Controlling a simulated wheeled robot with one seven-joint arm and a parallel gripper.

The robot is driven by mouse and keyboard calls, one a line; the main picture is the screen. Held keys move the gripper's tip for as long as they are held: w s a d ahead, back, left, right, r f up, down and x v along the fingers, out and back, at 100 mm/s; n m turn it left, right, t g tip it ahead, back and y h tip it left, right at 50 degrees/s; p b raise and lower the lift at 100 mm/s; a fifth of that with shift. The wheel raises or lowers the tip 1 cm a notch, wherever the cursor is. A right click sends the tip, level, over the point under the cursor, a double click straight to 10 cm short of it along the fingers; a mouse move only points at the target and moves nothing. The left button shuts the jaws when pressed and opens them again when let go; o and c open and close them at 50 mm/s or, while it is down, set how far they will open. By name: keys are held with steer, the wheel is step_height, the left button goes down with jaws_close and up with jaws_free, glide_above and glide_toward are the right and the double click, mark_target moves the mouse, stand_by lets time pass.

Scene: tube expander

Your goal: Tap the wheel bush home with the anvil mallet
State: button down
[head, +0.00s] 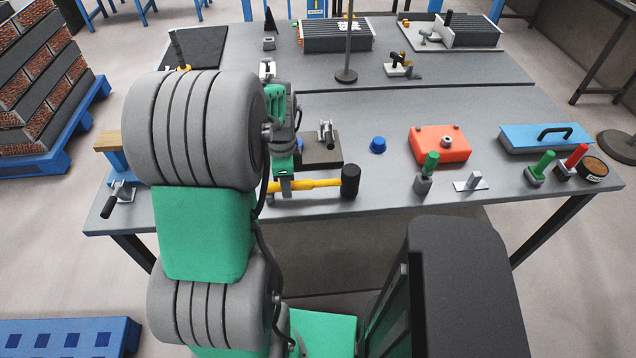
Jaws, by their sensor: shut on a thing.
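The mallet has a yellow handle (318,184) and a black head (350,182), which points right near the front edge of the table. My gripper (285,187) is shut on the mallet's handle, left of the head; my arm hides part of the grip. I cannot tell for sure which part is the wheel bush. A small grey ring-like piece (446,141) stands on an orange block (428,151), to the right of the mallet and apart from it. A dark plate (322,160) with a small metal fitting (326,133) lies just behind the mallet.
A blue knob-like piece (378,145) sits between plate and orange block. Green-handled tools (429,165) (541,165), a red-handled one (576,158), a small metal bracket (471,182) and a blue case (545,139) occupy the right. A post (347,75) stands behind.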

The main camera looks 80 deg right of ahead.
steer(key=shift+r, duration=0.2)
step_height(320, 180, up, 7)
steer(key=p, duration=0.5)
steer(key=shift+f, duration=0.1)
steer(key=s+a+r+p, duration=0.3)
steer(key=a+r+p, duration=0.3)
steer(key=a+r, duration=0.6)
steer(key=a, duration=0.2)
steer(key=shift+s+a+p, duration=0.15)
steer(key=shift+a+p, duration=0.15)
stand_by(1.1)
